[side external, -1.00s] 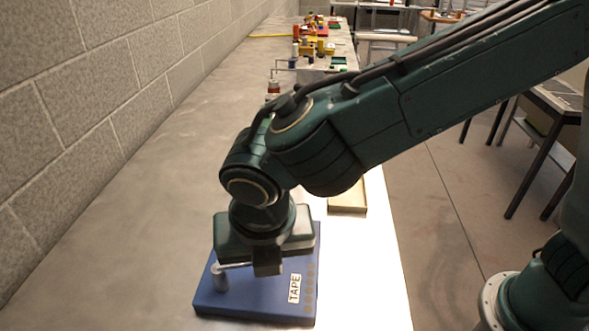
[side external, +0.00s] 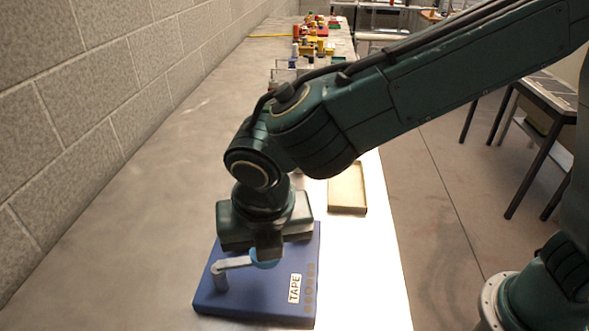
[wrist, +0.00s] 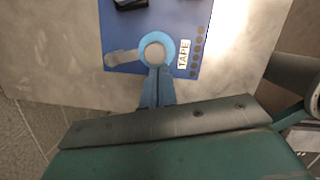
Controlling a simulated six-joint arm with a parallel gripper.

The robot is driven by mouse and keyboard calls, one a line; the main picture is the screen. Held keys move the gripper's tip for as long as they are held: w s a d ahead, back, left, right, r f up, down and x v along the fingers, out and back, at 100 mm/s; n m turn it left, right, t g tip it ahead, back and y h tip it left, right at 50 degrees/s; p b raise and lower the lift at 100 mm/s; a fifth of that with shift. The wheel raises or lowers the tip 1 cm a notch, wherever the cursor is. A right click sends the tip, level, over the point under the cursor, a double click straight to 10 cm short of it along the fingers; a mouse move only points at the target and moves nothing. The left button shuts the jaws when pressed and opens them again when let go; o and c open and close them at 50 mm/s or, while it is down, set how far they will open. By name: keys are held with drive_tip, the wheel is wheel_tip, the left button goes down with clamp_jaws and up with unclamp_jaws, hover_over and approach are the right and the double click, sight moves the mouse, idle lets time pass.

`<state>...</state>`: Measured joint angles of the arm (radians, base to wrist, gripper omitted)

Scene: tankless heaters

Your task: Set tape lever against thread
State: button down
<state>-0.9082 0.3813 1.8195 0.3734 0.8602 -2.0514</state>
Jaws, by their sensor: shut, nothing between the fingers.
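The blue box (side external: 255,300) with the white TAPE label (side external: 295,288) lies flat on the bench; it also shows in the wrist view (wrist: 120,30). A grey lever (side external: 232,264) runs from a short post at the box's left toward its middle. In the wrist view the lever (wrist: 122,57) meets a round grey cap (wrist: 154,52) inside a light-blue ring. My gripper (side external: 267,257) is shut and empty, pointing down over the box beside the lever's right end. In the wrist view its fingertips (wrist: 156,72) are at the ring's edge; I cannot tell whether they touch. No thread marking is readable.
A shallow tan tray (side external: 347,190) lies behind the box near the bench's right edge. Small colored items (side external: 310,45) crowd the far bench. A block wall (side external: 80,100) runs along the left. The bench left of the box is clear.

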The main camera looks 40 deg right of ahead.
drive_tip(key=shift+w+d+n, duration=0.2)
drive_tip(key=shift+n, duration=0.1)
drive_tip(key=shift+w+d+n+y, duration=0.3)
drive_tip(key=shift+w+d+n, duration=0.3)
drive_tip(key=shift+n, duration=0.4)
drive_tip(key=shift+w+d, duration=0.25)
drive_tip(key=shift+w, duration=0.35)
drive_tip(key=shift+w+d, duration=0.2)
drive_tip(key=shift+w, duration=0.4)
drive_tip(key=shift+w+d, duration=0.15)
drive_tip(key=shift+w, duration=0.9)
drive_tip(key=s+d+r, duration=0.1)
drive_tip(key=s+r, duration=0.5)
drive_tip(key=r, duration=0.3)
drive_tip(key=shift+s+d+r, duration=0.25)
drive_tip(key=shift+d+r, duration=0.1)
